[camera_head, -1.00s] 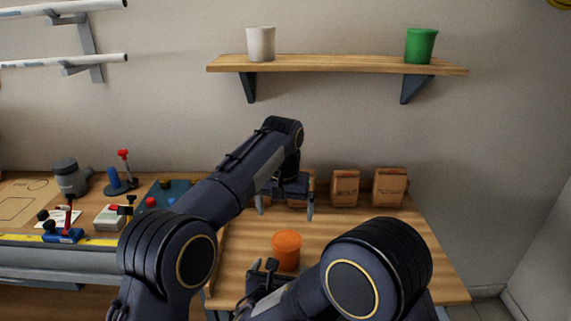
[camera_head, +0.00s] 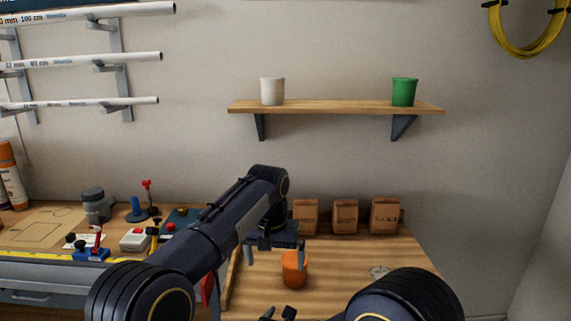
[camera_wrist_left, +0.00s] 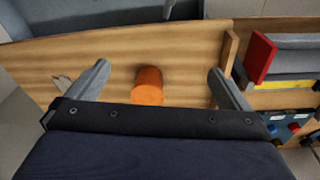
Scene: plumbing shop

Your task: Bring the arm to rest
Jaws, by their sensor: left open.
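My left arm reaches in from the left over the wooden bench (camera_head: 335,295). My left gripper (camera_head: 275,256) is open and empty, its fingers pointing down, near the orange cup (camera_head: 294,270). In the left wrist view the orange cup (camera_wrist_left: 148,86) shows between the spread fingers of the left gripper (camera_wrist_left: 158,88), apart from both. My right gripper (camera_head: 278,313) shows only as dark tips at the bottom edge; its jaw opening is unclear. My right arm's round joint fills the lower right.
Several brown paper bags (camera_head: 345,217) stand at the bench's back. A small metal piece (camera_head: 379,271) lies to the right. A workbench with tools (camera_head: 40,226) is on the left. A wall shelf (camera_head: 336,107) holds a white cup (camera_head: 272,91) and a green cup (camera_head: 404,91).

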